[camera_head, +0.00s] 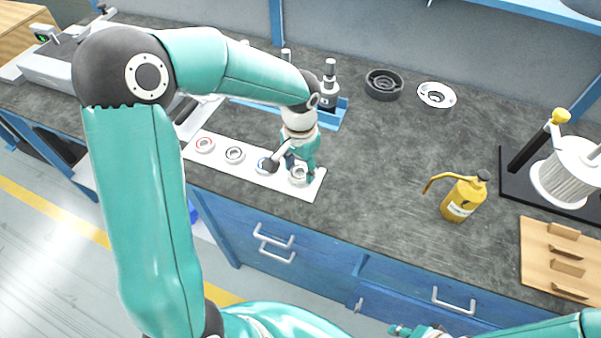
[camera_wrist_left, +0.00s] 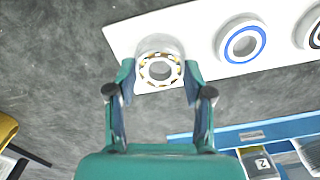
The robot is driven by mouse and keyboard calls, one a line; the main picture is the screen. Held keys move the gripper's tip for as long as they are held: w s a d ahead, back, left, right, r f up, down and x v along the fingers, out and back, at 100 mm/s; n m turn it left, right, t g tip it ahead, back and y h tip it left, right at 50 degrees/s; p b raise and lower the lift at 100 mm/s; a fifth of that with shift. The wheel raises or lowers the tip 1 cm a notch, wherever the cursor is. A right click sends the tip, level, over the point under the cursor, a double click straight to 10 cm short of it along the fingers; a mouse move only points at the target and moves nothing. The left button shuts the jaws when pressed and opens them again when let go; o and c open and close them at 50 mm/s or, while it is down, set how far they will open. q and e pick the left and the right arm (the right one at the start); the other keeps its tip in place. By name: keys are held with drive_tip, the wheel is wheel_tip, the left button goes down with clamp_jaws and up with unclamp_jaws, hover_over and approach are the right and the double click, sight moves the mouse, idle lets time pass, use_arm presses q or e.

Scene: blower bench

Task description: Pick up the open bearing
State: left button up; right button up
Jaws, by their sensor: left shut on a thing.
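The open bearing (camera_wrist_left: 147,69), a pale ring with its balls and cage showing, is at the end of the white strip (camera_head: 220,164). In the head view the open bearing (camera_head: 299,176) is partly covered by my left gripper (camera_head: 290,171). In the left wrist view the fingers of my left gripper (camera_wrist_left: 160,75) are on either side of the bearing, shut on it. The bearing is at the strip; I cannot tell whether it touches it. My right gripper (camera_head: 412,331) shows only partly at the bottom edge, and its fingers are unclear.
Blue-ringed (camera_head: 263,163), black-ringed (camera_head: 235,155) and red-ringed (camera_head: 205,144) bearings lie along the strip. A blue tray (camera_head: 338,117) with bottles stands behind. A dark round housing (camera_head: 384,85), a yellow oil can (camera_head: 462,199) and a wooden board (camera_head: 541,259) are to the right. The middle worktop is clear.

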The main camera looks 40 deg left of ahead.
use_arm(q)
wheel_tip(320, 180, up, 7)
drive_tip(key=p, duration=0.4)
drive_tip(key=shift+p, duration=0.3)
drive_tip(key=shift+f, duration=0.15)
idle(0.3)
